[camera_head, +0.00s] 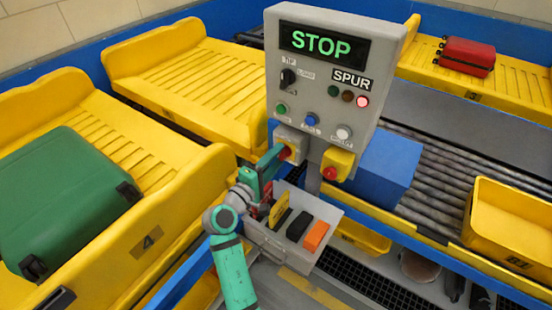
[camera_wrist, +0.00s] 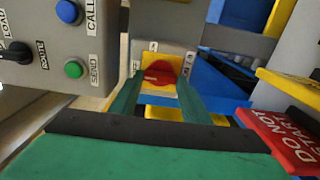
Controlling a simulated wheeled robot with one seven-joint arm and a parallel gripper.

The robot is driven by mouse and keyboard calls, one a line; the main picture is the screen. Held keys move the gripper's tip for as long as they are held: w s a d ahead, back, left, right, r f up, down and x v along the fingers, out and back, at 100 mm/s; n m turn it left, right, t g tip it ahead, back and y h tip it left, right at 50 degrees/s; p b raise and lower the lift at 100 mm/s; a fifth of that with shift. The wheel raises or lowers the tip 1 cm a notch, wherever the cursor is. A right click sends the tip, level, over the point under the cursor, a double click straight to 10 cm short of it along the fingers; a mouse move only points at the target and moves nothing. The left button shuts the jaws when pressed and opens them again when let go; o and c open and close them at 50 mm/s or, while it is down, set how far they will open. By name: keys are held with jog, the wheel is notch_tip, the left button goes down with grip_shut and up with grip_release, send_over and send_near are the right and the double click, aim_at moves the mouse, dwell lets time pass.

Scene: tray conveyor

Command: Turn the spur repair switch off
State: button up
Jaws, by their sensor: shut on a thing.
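The spur repair switch is a red rotary knob (camera_wrist: 160,74) on a yellow plate (camera_wrist: 176,59) on the side of a grey box. In the head view the box (camera_head: 290,140) sits below the control panel (camera_head: 325,85), and my gripper largely hides the knob (camera_head: 286,153). My gripper (camera_wrist: 158,84) is shut on the red knob, with one green finger on each side of it. The small marks around the knob are too blurred to read. In the head view my gripper (camera_head: 272,163) reaches the box from the lower left. The panel display (camera_head: 321,44) reads STOP in green.
A yellow box with a red button (camera_head: 332,173) is right of the switch. An open grey tray (camera_head: 268,241) below holds black and orange items. A red DO NOT START tag (camera_wrist: 285,138) is at the wrist view's right. Yellow trays and a roller conveyor (camera_head: 450,165) surround the panel.

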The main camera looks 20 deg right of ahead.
jog(key=shift+f, duration=0.1)
jog(key=o, duration=1)
jog(key=shift+o, duration=0.2)
jog(key=v, duration=1.1)
